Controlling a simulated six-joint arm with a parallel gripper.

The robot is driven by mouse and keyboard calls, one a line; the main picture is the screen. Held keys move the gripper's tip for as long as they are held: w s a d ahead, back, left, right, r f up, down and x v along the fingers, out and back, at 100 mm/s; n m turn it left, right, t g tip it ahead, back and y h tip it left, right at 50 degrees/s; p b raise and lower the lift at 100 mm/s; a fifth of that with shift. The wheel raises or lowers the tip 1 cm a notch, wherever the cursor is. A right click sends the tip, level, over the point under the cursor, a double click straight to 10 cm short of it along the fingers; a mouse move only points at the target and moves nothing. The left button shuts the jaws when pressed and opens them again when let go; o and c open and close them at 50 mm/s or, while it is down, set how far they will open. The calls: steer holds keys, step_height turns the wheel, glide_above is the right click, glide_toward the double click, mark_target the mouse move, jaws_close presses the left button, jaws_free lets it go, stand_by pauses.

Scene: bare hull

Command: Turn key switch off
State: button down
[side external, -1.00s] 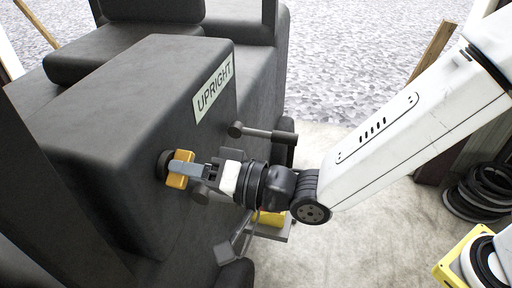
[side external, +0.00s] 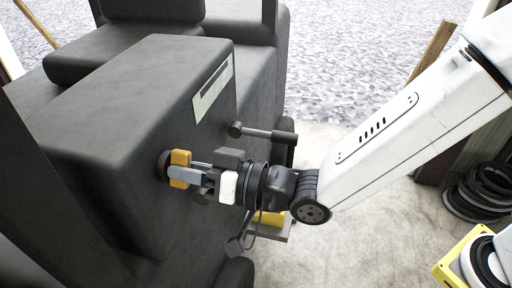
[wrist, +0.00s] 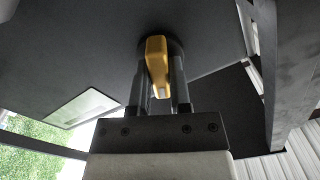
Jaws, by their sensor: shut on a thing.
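The key switch has a yellow handle (side external: 180,158) on a dark round base, on the front face of the dark grey box (side external: 110,110). In the side view the handle stands close to upright. The wrist view also shows the yellow handle (wrist: 156,58) between my two fingers. My gripper (side external: 184,172) is shut on the handle, with its fingers on either side. The fingers hide part of the handle and its base. A pale panel (side external: 213,88) with a dark bar across it is on the box above the switch; it shows no lettering.
A dark lever or peg (side external: 262,134) sticks out of the box just above and right of my gripper. A yellow item (side external: 268,219) on a grey bracket lies below my wrist. Black coils (side external: 482,192) and a yellow case (side external: 468,258) are at the right.

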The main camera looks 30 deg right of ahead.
steer(key=n, duration=0.5)
steer(key=shift+n, duration=0.3)
stand_by(0.4)
steer(key=c, duration=0.6)
jaws_free()
steer(key=shift+o, duration=0.2)
steer(key=shift+s+d, duration=0.1)
steer(key=v, duration=0.7)
steer(key=shift+s+d, duration=0.2)
steer(key=shift+s, duration=0.05)
steer(key=shift+w+d, duration=0.1)
